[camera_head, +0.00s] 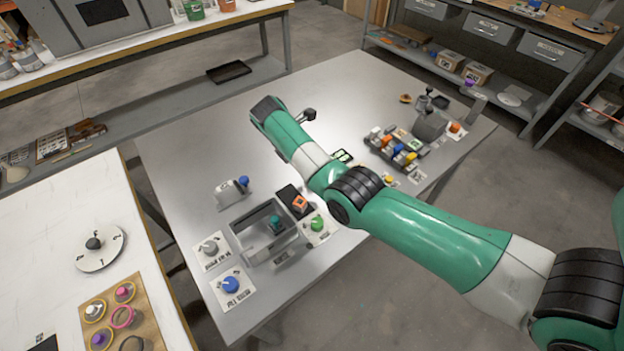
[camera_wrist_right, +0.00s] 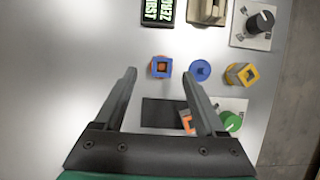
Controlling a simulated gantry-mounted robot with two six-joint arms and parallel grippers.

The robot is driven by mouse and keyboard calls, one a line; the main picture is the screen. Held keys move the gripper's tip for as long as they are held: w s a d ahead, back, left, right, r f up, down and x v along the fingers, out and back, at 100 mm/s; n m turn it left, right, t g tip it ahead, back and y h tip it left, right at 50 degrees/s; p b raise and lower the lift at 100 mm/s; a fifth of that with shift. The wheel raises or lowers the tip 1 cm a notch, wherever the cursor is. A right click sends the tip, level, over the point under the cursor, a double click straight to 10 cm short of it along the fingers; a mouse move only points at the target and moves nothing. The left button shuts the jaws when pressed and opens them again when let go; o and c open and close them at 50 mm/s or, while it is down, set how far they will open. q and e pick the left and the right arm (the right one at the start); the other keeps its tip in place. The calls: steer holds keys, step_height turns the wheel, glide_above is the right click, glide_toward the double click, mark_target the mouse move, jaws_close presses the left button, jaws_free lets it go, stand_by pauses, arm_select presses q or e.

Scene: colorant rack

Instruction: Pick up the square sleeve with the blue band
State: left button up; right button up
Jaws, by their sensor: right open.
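In the right wrist view, a square sleeve with a blue band (camera_wrist_right: 154,67) sits on the grey table and looks orange inside. My right gripper (camera_wrist_right: 159,73) is open and empty. In that view the blue-banded sleeve appears between its fingertips, closer to the left one. I cannot tell how high the fingers are above it. A blue round piece (camera_wrist_right: 200,70) and a yellow-edged square sleeve (camera_wrist_right: 250,73) are to its right. In the head view my right arm hides the blue-banded sleeve, and the right gripper does not show. My left gripper is not in view.
An orange square sleeve (camera_head: 300,202) lies on a black pad (camera_head: 287,191), beside a green knob (camera_head: 317,222). A small display (camera_wrist_right: 158,10) lies beyond the blue-banded sleeve. A grey open box (camera_head: 243,241) and a rack with coloured pieces (camera_head: 378,152) stand on the table.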

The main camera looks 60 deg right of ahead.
steer(key=b+x, duration=0.1)
steer(key=x, duration=0.2)
steer(key=b+x, duration=0.1)
steer(key=x, duration=0.1)
steer(key=shift+a+f+b, duration=0.1)
steer(key=shift+a+b, duration=0.25)
steer(key=shift+a, duration=0.05)
steer(key=shift+d+f, duration=0.1)
steer(key=shift+f, duration=0.05)
jaws_close()
